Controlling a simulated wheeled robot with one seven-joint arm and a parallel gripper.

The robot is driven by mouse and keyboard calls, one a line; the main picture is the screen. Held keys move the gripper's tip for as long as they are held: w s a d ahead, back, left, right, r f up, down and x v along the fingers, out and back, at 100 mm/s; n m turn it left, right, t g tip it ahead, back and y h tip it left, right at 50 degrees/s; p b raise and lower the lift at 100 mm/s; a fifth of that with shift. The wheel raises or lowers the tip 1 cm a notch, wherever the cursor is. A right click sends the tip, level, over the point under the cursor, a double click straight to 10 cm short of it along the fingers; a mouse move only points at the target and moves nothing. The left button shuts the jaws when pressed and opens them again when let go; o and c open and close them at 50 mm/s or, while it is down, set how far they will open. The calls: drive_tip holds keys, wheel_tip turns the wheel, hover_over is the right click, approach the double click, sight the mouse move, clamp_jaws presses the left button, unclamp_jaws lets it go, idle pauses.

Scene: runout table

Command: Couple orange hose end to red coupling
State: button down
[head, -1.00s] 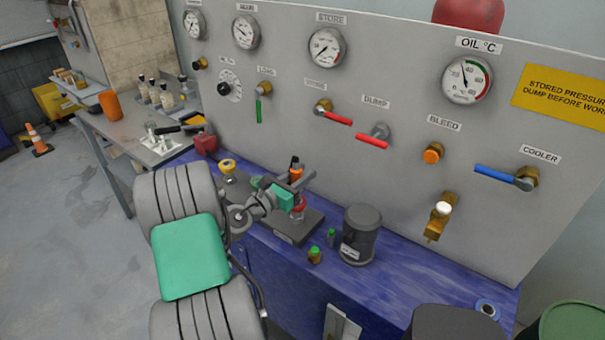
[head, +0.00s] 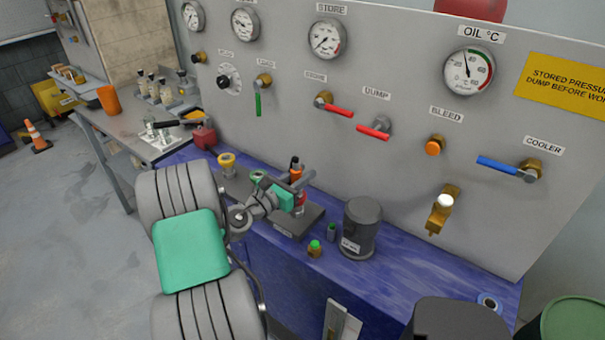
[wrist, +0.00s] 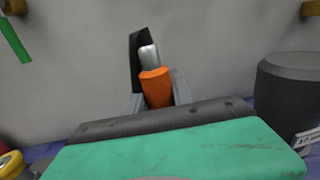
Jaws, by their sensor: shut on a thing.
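The orange hose end (head: 296,174) stands upright between my gripper's jaws, its dark and silver top above them. In the wrist view the orange hose end (wrist: 155,88) sits between the grey fingers (wrist: 157,100). My gripper (head: 298,184) is shut on it above the dark coupling block (head: 288,230). The red coupling (head: 300,208) shows just below the fingers, directly under the hose end. The lower part of the hose end is hidden by my gripper, so I cannot tell whether the two touch.
A dark canister (head: 362,228) and a green-topped brass fitting (head: 315,249) stand to the right and in front. The grey gauge panel (head: 400,200) rises close behind.

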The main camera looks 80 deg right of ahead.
drive_tip(key=shift+f+b, duration=0.45)
drive_tip(key=shift+f, duration=0.35)
drive_tip(key=c, duration=1)
unclamp_jaws()
drive_tip(key=shift+c, duration=0.2)
drive_tip(key=b+v, duration=0.4)
drive_tip(key=v, duration=0.4)
drive_tip(key=shift+s+d, duration=0.1)
